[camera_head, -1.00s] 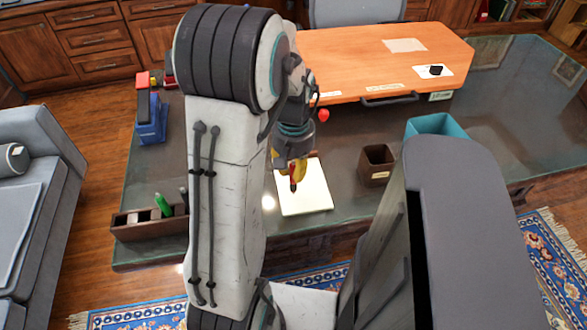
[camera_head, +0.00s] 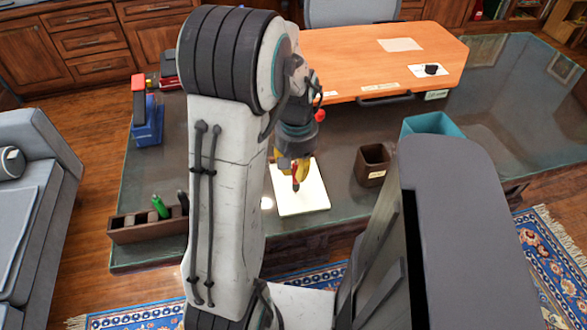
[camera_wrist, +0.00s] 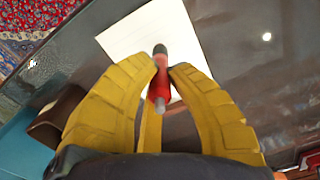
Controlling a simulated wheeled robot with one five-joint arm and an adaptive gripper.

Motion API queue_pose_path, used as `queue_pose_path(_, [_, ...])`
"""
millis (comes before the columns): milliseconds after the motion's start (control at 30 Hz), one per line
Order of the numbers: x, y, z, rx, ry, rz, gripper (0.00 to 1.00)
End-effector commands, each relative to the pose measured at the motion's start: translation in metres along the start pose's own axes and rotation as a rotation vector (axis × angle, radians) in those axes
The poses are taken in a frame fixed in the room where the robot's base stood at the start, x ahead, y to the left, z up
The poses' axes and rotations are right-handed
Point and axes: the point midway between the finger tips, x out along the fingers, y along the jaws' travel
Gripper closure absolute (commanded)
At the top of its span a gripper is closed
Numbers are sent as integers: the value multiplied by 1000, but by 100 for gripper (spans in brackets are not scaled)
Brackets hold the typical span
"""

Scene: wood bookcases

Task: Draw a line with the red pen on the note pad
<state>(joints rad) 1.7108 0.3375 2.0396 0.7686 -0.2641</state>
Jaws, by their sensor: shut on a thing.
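My gripper (camera_head: 296,172) is shut on the red pen (camera_head: 295,184) over the note pad (camera_head: 313,198). The pad is a cream-white sheet lying on the dark glassy desk top, and I see no mark on the part of it that shows. In the wrist view the yellow fingers (camera_wrist: 161,75) close around the red pen (camera_wrist: 158,92), whose dark end points toward the pad (camera_wrist: 140,37). I cannot tell whether the pen touches the pad.
A brown open box (camera_head: 372,165) and a teal bin (camera_head: 432,124) stand right of the pad. A wooden pen tray (camera_head: 148,230) with a green pen (camera_head: 160,207) is at left. A blue item (camera_head: 147,122) stands behind it. An orange board (camera_head: 360,60) lies at the back.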

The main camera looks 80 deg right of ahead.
Motion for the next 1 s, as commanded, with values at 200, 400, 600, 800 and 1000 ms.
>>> queue_pose_path(200, [0, 4, -1, 1, 0, 0, 100])
queue_pose_path(400, [1, 10, -2, 2, 0, 0, 100])
queue_pose_path(600, [1, 14, -3, 0, 1, 0, 100])
queue_pose_path(800, [2, 16, -4, 1, 0, 0, 100])
queue_pose_path(1000, [2, 22, -5, 2, -1, -1, 100])
